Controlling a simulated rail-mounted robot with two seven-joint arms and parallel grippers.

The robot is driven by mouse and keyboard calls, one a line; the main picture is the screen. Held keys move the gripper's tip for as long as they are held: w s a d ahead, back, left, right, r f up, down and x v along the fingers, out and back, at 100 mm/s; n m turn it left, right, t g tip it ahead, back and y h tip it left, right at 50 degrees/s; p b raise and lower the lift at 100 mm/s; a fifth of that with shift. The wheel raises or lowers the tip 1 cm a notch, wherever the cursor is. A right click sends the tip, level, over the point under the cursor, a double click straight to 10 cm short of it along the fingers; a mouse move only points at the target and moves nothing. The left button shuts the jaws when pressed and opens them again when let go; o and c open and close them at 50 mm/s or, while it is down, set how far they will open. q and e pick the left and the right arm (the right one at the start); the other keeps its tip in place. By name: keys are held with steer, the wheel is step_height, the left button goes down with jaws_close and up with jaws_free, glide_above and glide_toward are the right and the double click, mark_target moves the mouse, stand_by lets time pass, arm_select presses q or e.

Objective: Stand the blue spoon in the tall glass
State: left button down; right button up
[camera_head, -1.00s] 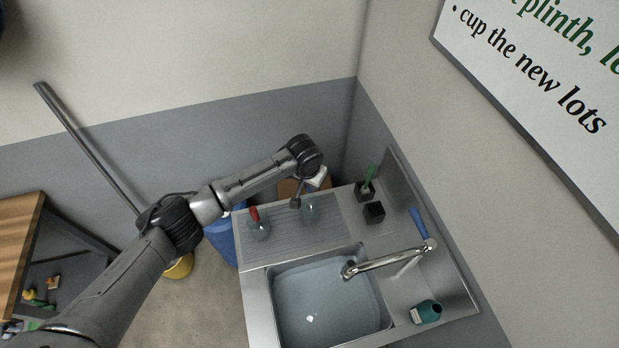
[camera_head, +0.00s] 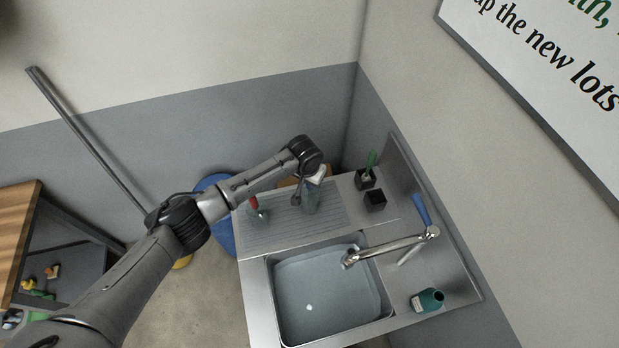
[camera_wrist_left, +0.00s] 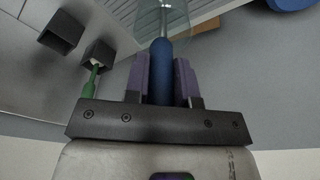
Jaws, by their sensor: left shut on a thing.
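The blue spoon (camera_wrist_left: 161,70) is upright or nearly so in my left gripper. My left gripper (camera_wrist_left: 162,62) is shut on its blue handle, with a purple finger on each side. The spoon's thin metal shaft runs away from the fingers towards a clear glass (camera_wrist_left: 176,14) and overlaps it. Its tip is hard to make out, so I cannot tell how deep it is. In the head view my left gripper (camera_head: 299,196) is over the drainboard at the clear glass (camera_head: 311,204), and the blue spoon is hidden. My right gripper is not in view.
A red-handled utensil (camera_head: 254,202) leans in another glass (camera_head: 260,216) to the left. Two dark square holders, one with a green-handled utensil (camera_head: 371,160), the other empty (camera_head: 375,201), stand right. The sink basin (camera_head: 330,290), tap (camera_head: 390,248) and teal bottle (camera_head: 430,300) are nearer.

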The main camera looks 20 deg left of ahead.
arm_select(q)
steer(key=c, duration=0.9)
jaws_free()
steer(key=shift+o, duration=0.2)
step_height(320, 180, up, 14)
steer(key=s, duration=0.2)
steer(key=shift+s+a+f, duration=0.15)
steer(key=shift+f, duration=0.05)
